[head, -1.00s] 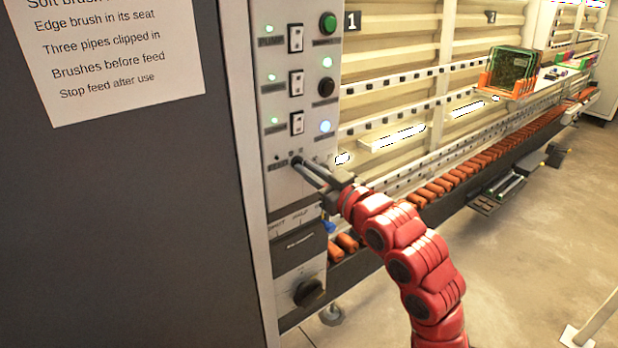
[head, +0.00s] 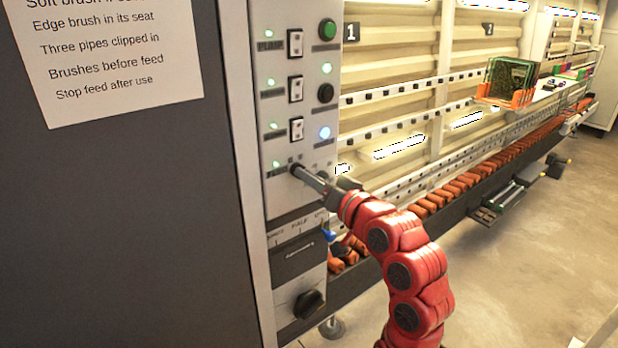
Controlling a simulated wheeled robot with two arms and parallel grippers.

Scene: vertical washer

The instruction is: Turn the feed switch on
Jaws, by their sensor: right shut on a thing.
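The grey control panel (head: 296,222) stands at the edge of a dark cabinet. My right gripper (head: 297,170) reaches its fourth row from the right, with the fingertips closed on a small switch at the panel face. The fingers hide most of that switch, and its label is too small to read, so I cannot confirm that it is the feed switch. The small lamp (head: 277,164) left of it glows green. Above it, three white rocker switches, the lowest a white rocker (head: 296,130), each have a green lamp on their left. My left gripper is not in view.
A blue-handled lever (head: 329,235) and a black knob (head: 309,304) sit below my right gripper. A conveyor of orange-brown blocks (head: 455,184) runs behind my right arm. An orange rack (head: 510,97) holds green-edged panels. Open floor lies at right.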

